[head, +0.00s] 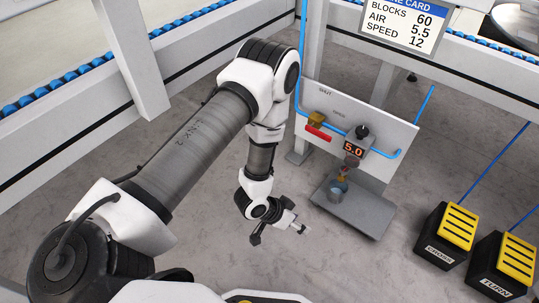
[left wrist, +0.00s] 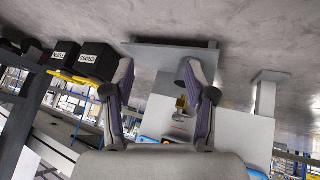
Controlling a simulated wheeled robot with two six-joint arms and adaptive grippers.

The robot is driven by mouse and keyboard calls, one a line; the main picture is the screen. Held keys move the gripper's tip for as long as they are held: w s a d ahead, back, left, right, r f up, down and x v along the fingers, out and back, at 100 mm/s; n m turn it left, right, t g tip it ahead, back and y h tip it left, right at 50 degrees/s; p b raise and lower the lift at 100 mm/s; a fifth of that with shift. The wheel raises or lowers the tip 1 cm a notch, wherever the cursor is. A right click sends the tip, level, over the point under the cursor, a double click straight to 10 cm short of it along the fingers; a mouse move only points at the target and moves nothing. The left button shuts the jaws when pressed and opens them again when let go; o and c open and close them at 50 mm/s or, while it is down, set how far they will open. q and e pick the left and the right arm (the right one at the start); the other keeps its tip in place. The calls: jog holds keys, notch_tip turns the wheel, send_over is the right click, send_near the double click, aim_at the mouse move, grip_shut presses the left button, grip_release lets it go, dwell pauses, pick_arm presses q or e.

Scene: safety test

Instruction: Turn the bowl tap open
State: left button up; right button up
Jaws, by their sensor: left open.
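A bluish bowl (head: 339,188) hangs below the air unit with the lit 5.0 readout (head: 354,149), on a pale upright panel (head: 385,128). A small tap on the bowl is too small to make out. A brass valve (head: 316,118) with a red lever (head: 318,133) sits up and left on the panel, near the printed word SHUT. My left gripper (head: 282,231) is open and empty, left of and lower in the picture than the bowl, apart from it.
A grey base plate (head: 366,215) lies under the bowl. A blue air hose (head: 303,60) runs down to the panel. Black and yellow pedals marked CROSS (head: 440,246) and TURN (head: 499,280) stand right. Conveyor rails (head: 200,67) cross behind. Bare floor lies around my gripper.

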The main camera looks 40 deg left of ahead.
pick_arm(q)
jog(key=s+a+n+g+y, duration=0.2)
jog(key=s+a, duration=0.1)
jog(key=s, duration=0.6)
jog(key=shift+s+f+g+y, duration=0.25)
jog(key=shift+s+g+y, duration=0.05)
jog(key=shift+s+y, duration=0.1)
